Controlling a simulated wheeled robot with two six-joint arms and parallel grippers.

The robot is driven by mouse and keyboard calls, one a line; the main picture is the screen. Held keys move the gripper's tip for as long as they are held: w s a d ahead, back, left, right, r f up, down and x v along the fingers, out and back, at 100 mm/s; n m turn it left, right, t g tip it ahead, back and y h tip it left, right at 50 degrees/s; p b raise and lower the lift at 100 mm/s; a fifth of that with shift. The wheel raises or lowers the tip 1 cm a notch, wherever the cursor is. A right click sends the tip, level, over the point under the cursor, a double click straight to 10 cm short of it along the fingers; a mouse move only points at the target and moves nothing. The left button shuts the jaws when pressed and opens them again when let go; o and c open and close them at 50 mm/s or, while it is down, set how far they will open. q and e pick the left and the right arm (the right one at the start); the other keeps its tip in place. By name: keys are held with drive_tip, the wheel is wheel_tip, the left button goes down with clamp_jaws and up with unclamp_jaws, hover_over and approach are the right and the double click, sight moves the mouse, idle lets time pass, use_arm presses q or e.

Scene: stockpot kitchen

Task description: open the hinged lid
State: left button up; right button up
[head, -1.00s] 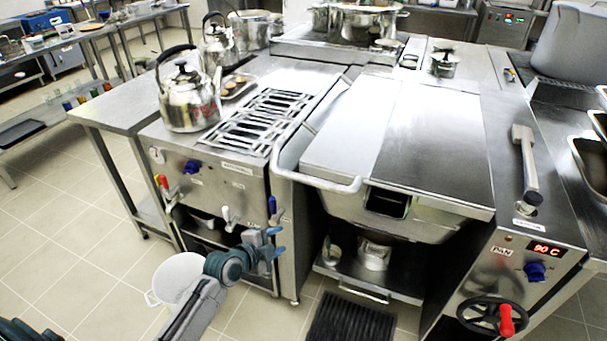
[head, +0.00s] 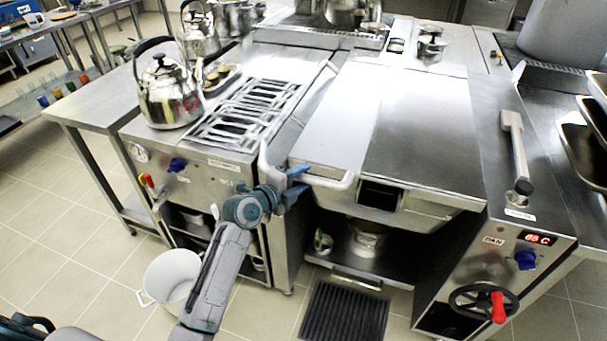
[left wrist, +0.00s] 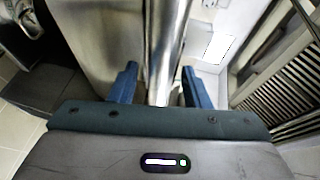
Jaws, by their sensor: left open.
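The hinged lid (head: 420,120) is a broad flat steel cover lying closed on the pan in the middle of the head view. A pale bar handle (head: 335,183) runs along its left side and front edge. My left gripper (head: 293,185) is at the front left corner of this handle, with its blue fingers apart. In the left wrist view a shiny bar (left wrist: 170,50) passes between the open fingers of the left gripper (left wrist: 160,90). I cannot tell whether the fingers touch it. The fingers partly hide the handle corner. My right gripper is not in view.
A kettle (head: 167,95) stands beside the grate (head: 245,115) left of the lid. A control panel (head: 505,255) with a red-handled wheel (head: 485,305) is at the right. A white bucket (head: 172,280) stands on the floor near my left arm. A floor grating (head: 343,312) lies in front.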

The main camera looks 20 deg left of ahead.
use_arm(q)
drive_tip(key=shift+w+d+f, duration=0.1)
drive_tip(key=shift+w+d, duration=0.15)
drive_tip(key=shift+w, duration=0.25)
